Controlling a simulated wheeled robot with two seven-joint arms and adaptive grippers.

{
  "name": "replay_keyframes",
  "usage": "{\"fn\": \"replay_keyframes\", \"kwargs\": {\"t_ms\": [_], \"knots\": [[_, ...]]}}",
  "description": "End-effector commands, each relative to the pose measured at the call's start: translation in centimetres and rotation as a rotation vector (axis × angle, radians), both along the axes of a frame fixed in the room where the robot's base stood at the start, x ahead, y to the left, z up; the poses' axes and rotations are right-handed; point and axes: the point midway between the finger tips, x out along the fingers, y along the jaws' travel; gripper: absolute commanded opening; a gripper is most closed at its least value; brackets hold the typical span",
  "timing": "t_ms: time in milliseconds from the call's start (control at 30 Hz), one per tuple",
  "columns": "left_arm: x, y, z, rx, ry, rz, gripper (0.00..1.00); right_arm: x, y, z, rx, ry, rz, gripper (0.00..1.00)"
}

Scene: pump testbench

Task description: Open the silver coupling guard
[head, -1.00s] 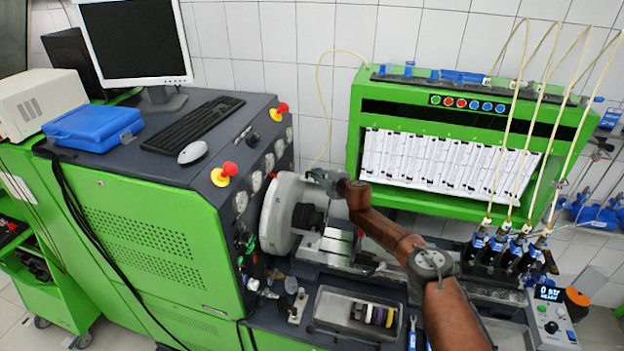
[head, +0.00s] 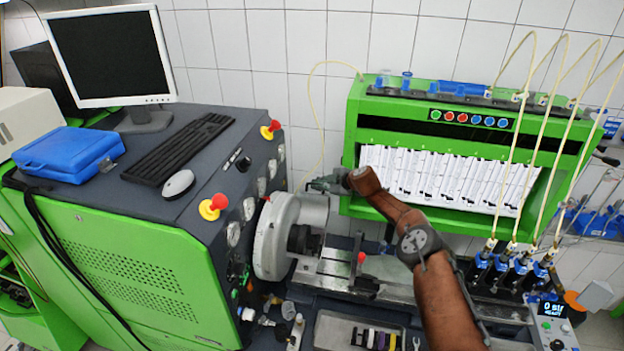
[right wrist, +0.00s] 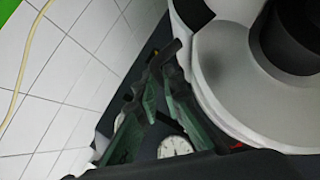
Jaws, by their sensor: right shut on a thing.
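The silver coupling guard (head: 313,210) is a curved metal cover beside the large round silver housing (head: 270,240) in the head view. It stands behind the dark coupling (head: 301,238), which shows in front of it. My right gripper (head: 318,184) is at the guard's upper edge, its arm reaching in from the lower right. In the right wrist view the dark green fingers (right wrist: 160,75) are close together beside a large pale round surface. I take them to be shut on the guard; the exact contact is hard to see. My left gripper is out of view.
The green cabinet (head: 120,270) stands left, with red knobs on its top edge. A green panel unit (head: 350,150) stands behind my right arm. A tray of small parts (head: 330,335) and a red-topped lever (head: 361,257) are close in front. Hoses hang at the right.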

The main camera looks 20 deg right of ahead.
Motion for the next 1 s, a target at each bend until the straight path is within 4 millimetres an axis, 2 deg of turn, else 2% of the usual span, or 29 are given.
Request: {"fn": "replay_keyframes", "kwargs": {"t_ms": [33,233,567,600,833,1000], "knots": [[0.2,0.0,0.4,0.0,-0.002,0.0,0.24,0.2,-0.2,1.1,0.011,-0.005,-0.008,0.0],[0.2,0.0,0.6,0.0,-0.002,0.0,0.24,0.0,-0.2,0.9,0.021,0.012,-0.007,0.0],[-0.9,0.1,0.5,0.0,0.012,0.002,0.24,0.2,0.3,0.9,0.022,0.014,-0.001,0.0],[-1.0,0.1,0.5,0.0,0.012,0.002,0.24,0.2,0.3,0.9,0.022,0.014,-0.001,0.09],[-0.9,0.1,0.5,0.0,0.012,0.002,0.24,0.0,0.3,0.6,0.02,0.017,0.001,0.25],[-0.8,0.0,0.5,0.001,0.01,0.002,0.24,-0.1,0.2,0.3,0.019,0.021,0.002,0.26]]}}
